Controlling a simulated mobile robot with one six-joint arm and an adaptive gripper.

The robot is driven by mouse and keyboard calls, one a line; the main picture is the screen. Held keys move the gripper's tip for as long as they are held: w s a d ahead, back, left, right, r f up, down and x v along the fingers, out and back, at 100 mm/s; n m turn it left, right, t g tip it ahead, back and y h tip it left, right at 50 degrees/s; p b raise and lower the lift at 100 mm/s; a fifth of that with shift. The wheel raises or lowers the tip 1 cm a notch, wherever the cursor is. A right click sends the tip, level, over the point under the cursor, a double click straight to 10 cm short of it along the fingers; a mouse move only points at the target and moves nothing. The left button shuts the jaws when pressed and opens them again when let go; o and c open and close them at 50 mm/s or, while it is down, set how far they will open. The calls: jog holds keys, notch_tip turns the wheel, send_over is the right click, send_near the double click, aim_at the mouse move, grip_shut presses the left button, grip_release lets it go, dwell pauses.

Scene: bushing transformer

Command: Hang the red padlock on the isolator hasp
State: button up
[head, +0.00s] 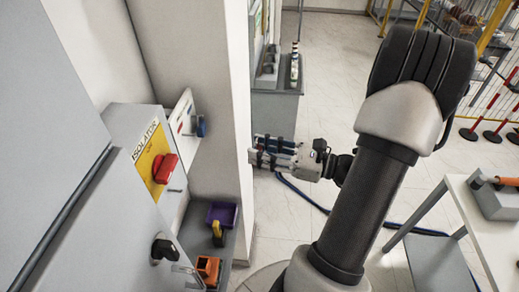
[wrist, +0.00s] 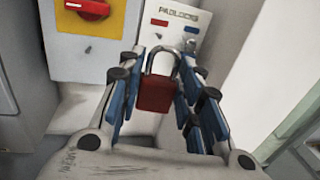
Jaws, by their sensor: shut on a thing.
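The red padlock (wrist: 157,95) is held between the blue-padded fingers of my gripper (wrist: 160,78), with its silver shackle pointing up in the wrist view. In the head view my gripper (head: 268,152) is beside the pale pillar's edge, well right of the isolator; the padlock cannot be made out there. The isolator (head: 147,155) is a grey box with a yellow plate and a red rotary handle (head: 165,168). The handle also shows at the top left of the wrist view (wrist: 88,8). A small dark piece sits below it; I cannot tell whether this is the hasp.
A white padlock board (head: 183,120) stands behind the isolator, with a blue padlock (head: 201,127) on it. A purple bin (head: 223,214) and an orange object (head: 208,268) sit on a low shelf. The pale pillar (head: 238,110) stands between isolator and gripper. A white table (head: 490,225) is at right.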

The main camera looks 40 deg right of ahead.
jog(key=d+v, duration=0.1)
jog(key=v, duration=0.5)
jog(key=shift+w+p, duration=0.25)
jog(key=shift+p, duration=0.05)
dwell(0.4)
dwell(0.4)
dwell(0.6)
